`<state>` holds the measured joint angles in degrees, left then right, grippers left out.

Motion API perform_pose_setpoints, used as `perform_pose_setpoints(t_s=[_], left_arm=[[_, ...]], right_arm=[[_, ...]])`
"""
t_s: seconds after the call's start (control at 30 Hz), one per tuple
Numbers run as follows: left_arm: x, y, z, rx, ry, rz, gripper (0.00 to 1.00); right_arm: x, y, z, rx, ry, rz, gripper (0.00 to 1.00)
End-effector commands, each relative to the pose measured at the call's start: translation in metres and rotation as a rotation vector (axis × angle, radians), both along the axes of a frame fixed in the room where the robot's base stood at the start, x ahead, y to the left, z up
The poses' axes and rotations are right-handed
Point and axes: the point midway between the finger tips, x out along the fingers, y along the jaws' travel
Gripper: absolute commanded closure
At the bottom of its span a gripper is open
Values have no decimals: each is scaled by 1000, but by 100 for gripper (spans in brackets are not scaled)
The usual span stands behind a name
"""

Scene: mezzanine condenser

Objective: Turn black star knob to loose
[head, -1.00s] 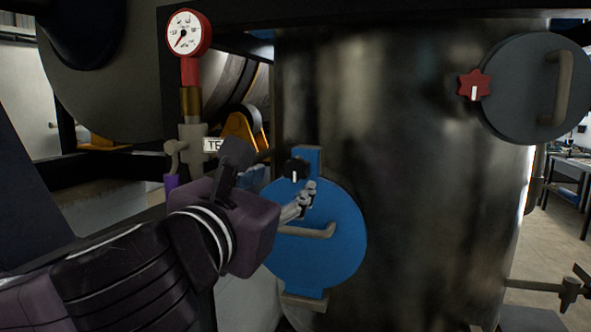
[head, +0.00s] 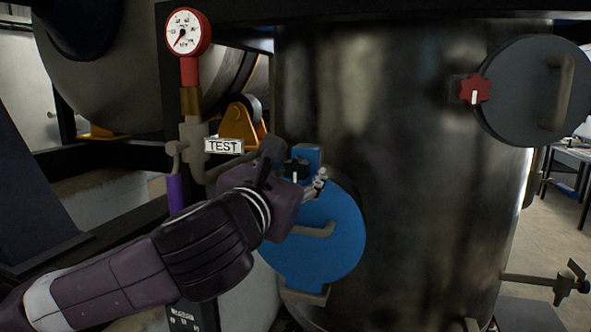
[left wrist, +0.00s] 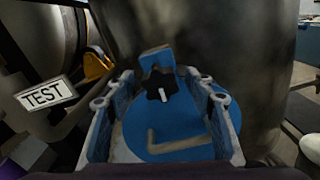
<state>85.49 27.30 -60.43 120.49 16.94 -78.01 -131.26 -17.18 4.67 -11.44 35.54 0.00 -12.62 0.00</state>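The black star knob (head: 295,170) sits at the top of a round blue hatch (head: 335,240) on the dark metal tank. It has a white pointer mark, which points down in the head view. In the left wrist view the knob (left wrist: 160,87) shows between and beyond the fingers, with its white mark toward the lower right. My left gripper (head: 318,184) is close to the knob, its fingers to the right of it in the head view. In the left wrist view the left gripper (left wrist: 163,90) is open, with nothing held.
A grey bent handle (head: 314,230) stands out from the blue hatch below the knob. A red star knob (head: 474,89) sits beside a dark round hatch at upper right. A TEST sign (head: 224,146), a red gauge (head: 188,33) and pipes are at left.

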Motion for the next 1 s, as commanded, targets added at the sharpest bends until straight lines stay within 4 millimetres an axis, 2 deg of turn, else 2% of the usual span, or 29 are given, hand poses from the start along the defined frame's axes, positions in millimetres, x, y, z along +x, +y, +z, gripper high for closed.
perform_pose_setpoints(t_s=[0.03, 0.37, 0.67, 1.0], left_arm=[[0, 0, 0, 0, 0, 0, 57], [0, 0, 0, -1, 0, 0, 93], [0, 0, 0, -38, 12, -1, 93], [0, 0, 0, -250, 82, -1, 93]], right_arm=[[0, 0, 0, 0, 0, 0, 50], [0, 2, 0, 2, 0, -1, 50], [0, 3, -1, 3, 0, -1, 50], [0, 3, -4, 3, 0, -1, 50]])
